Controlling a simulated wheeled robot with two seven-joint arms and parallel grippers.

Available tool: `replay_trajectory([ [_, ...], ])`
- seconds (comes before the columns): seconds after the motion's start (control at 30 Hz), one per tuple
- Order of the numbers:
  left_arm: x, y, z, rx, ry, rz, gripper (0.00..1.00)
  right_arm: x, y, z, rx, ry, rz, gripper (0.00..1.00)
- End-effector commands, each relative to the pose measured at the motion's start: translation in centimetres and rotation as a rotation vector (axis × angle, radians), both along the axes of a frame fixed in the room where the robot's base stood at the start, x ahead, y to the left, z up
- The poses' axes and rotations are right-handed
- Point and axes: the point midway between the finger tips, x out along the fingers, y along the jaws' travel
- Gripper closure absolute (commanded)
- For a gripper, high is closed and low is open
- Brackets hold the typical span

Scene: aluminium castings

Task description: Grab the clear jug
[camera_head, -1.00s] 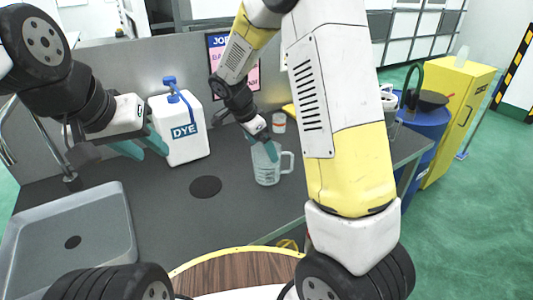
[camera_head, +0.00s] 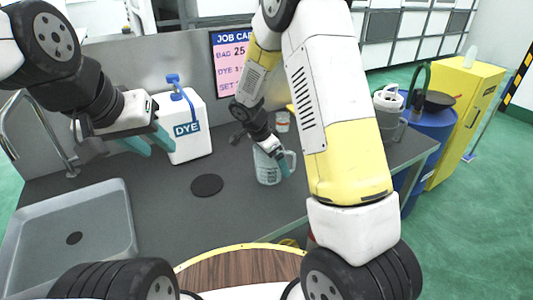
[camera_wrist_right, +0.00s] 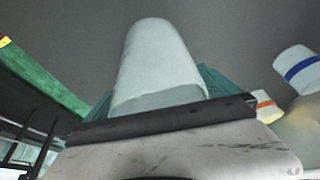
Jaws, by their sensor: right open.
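The clear jug (camera_head: 267,174) stands upright on the dark worktop, its handle on the right side. My right gripper (camera_head: 279,158) is open, with its teal fingers pointing down at the jug's upper part. One finger overlaps the jug in the head view; contact cannot be told. In the right wrist view, a pale rounded shape (camera_wrist_right: 160,62) rises between the teal fingers; I cannot tell which part of the jug it is. My left gripper (camera_head: 152,144) is open and empty in front of the white dye container (camera_head: 189,127).
A grey sink (camera_head: 122,225) is at the left and a dark disc (camera_head: 207,185) lies left of the jug. A small container (camera_head: 282,122) stands behind the jug. A grey lidded pitcher (camera_head: 388,108) stands at the right. A job card (camera_head: 228,75) hangs behind.

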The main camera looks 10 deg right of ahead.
Motion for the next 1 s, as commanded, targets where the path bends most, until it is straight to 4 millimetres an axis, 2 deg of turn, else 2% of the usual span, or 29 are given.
replay_trajectory([
  [0.13,0.0,0.0,0.0,0.0,0.0,0.0,0.64,0.0,0.0,0.0,0.0,0.0,0.0,0.0],
  [0.47,0.0,0.0,0.0,0.0,0.0,0.0,0.64,0.0,0.0,0.0,0.0,0.0,0.0,0.65],
  [0.77,0.0,0.0,0.0,0.0,0.0,0.0,0.64,0.0,0.0,0.3,-0.001,-0.001,0.0,0.65],
  [1.0,0.0,0.0,0.0,0.0,0.0,0.0,0.64,0.1,0.0,2.3,0.0,-0.004,-0.001,0.65],
])
